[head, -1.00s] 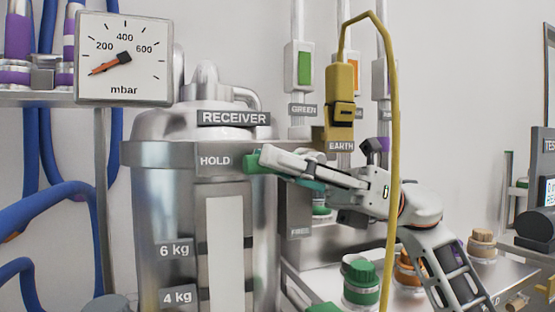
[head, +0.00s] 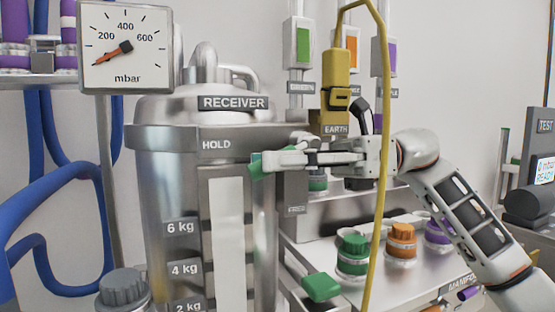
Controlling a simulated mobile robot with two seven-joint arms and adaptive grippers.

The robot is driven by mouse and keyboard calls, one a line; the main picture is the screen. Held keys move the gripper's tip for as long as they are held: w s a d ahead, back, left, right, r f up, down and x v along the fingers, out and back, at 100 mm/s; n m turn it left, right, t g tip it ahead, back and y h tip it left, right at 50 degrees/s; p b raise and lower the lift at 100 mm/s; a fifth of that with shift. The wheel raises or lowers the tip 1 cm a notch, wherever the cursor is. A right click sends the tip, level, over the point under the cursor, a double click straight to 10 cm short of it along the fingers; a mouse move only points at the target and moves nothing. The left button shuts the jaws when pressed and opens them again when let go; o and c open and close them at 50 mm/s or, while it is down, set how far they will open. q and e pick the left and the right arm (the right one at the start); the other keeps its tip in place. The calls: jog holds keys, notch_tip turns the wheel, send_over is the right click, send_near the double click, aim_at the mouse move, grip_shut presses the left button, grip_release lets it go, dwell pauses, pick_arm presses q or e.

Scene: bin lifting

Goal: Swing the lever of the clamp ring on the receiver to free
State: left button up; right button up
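The receiver (head: 165,200) is a tall metal vessel on the left of centre. Its clamp ring (head: 170,138) runs round below the lid and carries the HOLD label. A green lever grip (head: 258,166) shows at the ring's right front, a little below and right of HOLD. My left gripper is not in view.
A yellow cable (head: 378,200) hangs in front of my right arm from the yellow EARTH clamp (head: 336,85). A manifold with green (head: 353,252), orange and purple caps stands to the right. A pressure gauge (head: 125,48) is at upper left; blue hoses (head: 50,200) are at far left.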

jog(key=shift+d, duration=0.1)
jog(key=v, duration=1.2)
